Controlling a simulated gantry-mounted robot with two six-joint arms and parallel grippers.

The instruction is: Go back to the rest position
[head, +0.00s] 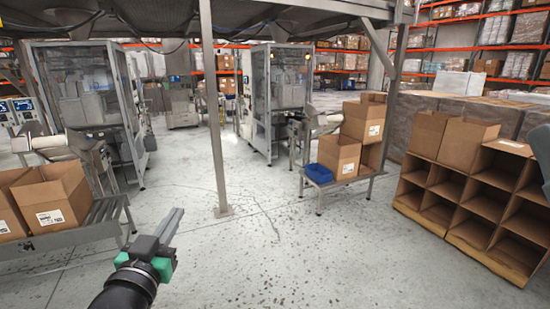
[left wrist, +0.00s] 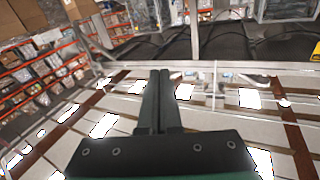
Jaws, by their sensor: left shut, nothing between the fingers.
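My left gripper (head: 176,213) is in the lower left-middle of the head view, its arm coming up from the bottom edge. My right gripper does not show. A dark shape at the right edge of the head view may be part of my right arm, but I cannot tell.
Open cartons (head: 50,197) sit on a roller table at left. A grey post (head: 214,120) stands mid-view. A small table holds a blue bin (head: 318,173) and cartons (head: 338,154). A cardboard cubby shelf (head: 470,198) stands at right. The floor between is clear.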

